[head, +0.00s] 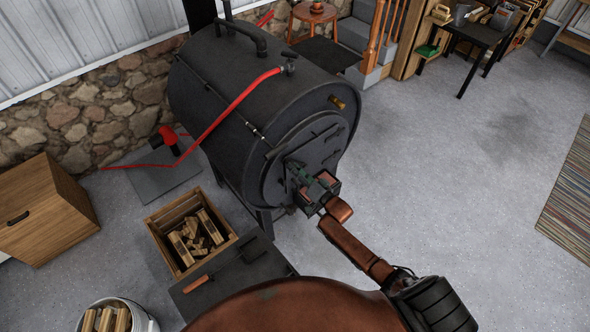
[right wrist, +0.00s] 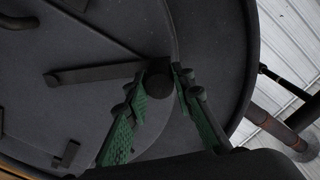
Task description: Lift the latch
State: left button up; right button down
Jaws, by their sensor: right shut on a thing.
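The latch (right wrist: 100,73) is a thin dark bar on the stove's round black door (head: 318,148). In the right wrist view it runs roughly level from a small pivot at the left to a round dark knob (right wrist: 160,82) at its right end. My right gripper (head: 299,174) is at the front of the door. Its green-padded fingers (right wrist: 162,82) are shut on the knob, one on each side. In the head view the gripper hides most of the latch. My left gripper is not in view.
The black barrel stove (head: 225,85) stands against a stone wall. A wooden crate of split wood (head: 155,238), a dark tray (head: 225,283) with tools and a white bucket of wood (head: 146,322) are on the floor nearby.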

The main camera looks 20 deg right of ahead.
jog(key=shift+d+r, duration=0.15)
jog(key=shift+r, duration=0.05)
jog(key=c, duration=1.9)
grip_release()
jog(key=shift+c, duration=0.2)
jog(key=shift+o, duration=1.4)
jog(key=shift+f, duration=0.1)
jog(key=v, duration=1.2)
